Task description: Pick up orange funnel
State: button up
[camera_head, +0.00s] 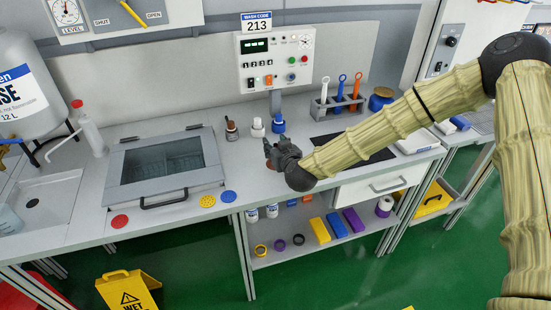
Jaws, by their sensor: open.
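I cannot make out an orange funnel clearly in the head view. A small orange item (307,198) shows on the shelf below the bench, too small to identify. My gripper (268,154) is above the bench top, right of the lidded basin, with its fingers pointing left. It is open and nothing shows between its fingers. My arm and gripper hide part of the bench and the dark mat behind them.
A lidded basin (168,197) stands on the bench (85,235) at left. Several small bottles, including a blue-based one (278,124), stand behind my gripper. A rack of brushes (325,106) is behind my arm. The lower shelf (285,257) holds rings and blocks.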

jog(key=shift+c, duration=0.2)
grip_shut()
jog(key=shift+r, duration=0.2)
